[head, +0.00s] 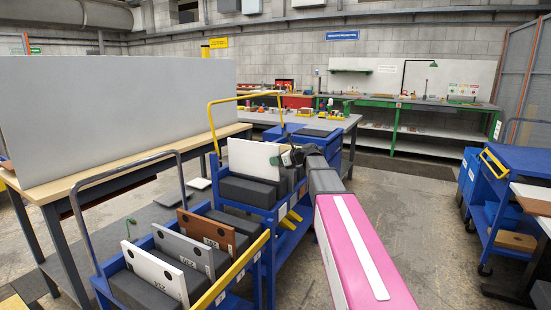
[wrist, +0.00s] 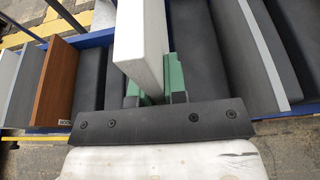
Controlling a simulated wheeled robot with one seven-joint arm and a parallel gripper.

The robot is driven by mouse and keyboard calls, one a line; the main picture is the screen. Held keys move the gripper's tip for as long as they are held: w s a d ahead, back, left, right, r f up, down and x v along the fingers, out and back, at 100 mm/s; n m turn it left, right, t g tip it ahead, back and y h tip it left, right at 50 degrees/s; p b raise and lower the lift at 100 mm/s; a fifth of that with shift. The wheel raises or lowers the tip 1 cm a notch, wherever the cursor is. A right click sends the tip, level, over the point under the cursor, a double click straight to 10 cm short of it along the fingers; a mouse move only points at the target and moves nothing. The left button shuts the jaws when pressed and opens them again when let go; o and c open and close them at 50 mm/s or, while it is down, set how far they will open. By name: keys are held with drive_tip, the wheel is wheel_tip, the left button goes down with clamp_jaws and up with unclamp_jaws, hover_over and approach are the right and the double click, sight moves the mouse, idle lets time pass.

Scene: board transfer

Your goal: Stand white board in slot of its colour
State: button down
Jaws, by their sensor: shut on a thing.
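My gripper (wrist: 155,95) is shut on a white board (head: 253,158), with its green fingers on either side of it. The white board (wrist: 143,40) also shows in the wrist view, roughly upright between dark blocks. In the head view it is over the far blue cart (head: 250,205), and its lower edge meets the top of a dark block (head: 246,190). Whether that edge is inside a slot or only in front of it, I cannot tell. The slot's colour mark is hidden.
The near blue cart (head: 245,262) holds another white board (head: 155,272), a grey board (head: 185,250) and a brown board (head: 205,232) between dark blocks. A large grey panel (head: 110,115) stands on a table at left. Open floor (head: 420,215) lies at right.

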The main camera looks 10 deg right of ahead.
sight(276, 180)
drive_tip(key=shift+f, duration=5.3)
drive_tip(key=shift+s+f, duration=0.1)
drive_tip(key=c, duration=1.3)
unclamp_jaws()
drive_tip(key=shift+o, duration=0.7)
drive_tip(key=shift+s+d+r, duration=0.2)
drive_tip(key=shift+s+d, duration=0.25)
drive_tip(key=shift+o, duration=0.3)
drive_tip(key=v, duration=1)
drive_tip(key=shift+w+r, duration=0.3)
drive_tip(key=shift+r, duration=0.1)
